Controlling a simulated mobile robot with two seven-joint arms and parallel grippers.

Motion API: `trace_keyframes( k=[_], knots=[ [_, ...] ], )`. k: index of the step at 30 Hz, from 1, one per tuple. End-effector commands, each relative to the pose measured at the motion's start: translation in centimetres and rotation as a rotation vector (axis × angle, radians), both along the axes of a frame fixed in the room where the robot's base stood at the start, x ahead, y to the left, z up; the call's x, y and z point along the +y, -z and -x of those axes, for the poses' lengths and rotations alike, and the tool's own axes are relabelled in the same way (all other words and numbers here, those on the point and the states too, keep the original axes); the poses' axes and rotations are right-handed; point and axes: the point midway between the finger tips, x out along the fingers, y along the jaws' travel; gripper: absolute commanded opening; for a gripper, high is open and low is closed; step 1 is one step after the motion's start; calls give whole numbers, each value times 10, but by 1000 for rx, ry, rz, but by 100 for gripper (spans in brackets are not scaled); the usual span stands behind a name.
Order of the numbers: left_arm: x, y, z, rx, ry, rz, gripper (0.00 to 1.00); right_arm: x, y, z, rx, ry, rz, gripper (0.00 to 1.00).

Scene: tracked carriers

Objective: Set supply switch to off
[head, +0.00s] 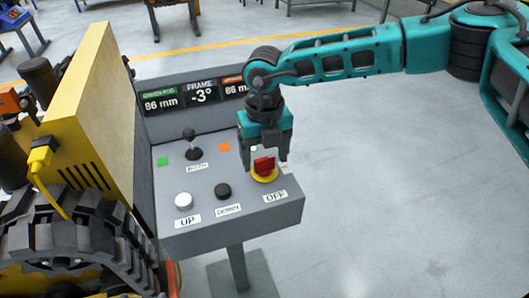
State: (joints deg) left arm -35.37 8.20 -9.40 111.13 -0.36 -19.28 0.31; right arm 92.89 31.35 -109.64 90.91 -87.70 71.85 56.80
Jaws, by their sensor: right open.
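The supply switch is a red rotary handle (263,164) on a round yellow base (264,178), at the right front of a grey control console (228,232). A white label reading OFF (275,197) sits in front of it. My right gripper (266,161) points down over the switch, jaws open, one finger on each side of the red handle. I cannot tell whether the fingers touch it. The gripper partly hides the area behind the switch, including a pale label edge by the right finger. My left gripper is not in view.
The console also carries a white UP button (183,200), a black DOWN button (223,191) and a black joystick (191,147). Displays (200,92) behind read 86 mm and -3°. A yellow panel (85,115) and tracked machine (70,245) stand left. Floor at right is clear.

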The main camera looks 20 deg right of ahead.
Motion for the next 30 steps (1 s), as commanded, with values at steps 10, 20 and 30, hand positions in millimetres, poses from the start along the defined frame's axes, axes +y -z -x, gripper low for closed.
trace_keyframes(
  k=[10,20,30],
  knots=[
    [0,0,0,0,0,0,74,0,0,0,0,0,0,50],
    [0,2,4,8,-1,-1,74,0,-1,0,0,0,1,18],
    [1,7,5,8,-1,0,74,0,0,0,0,-54,1,18]
  ],
)
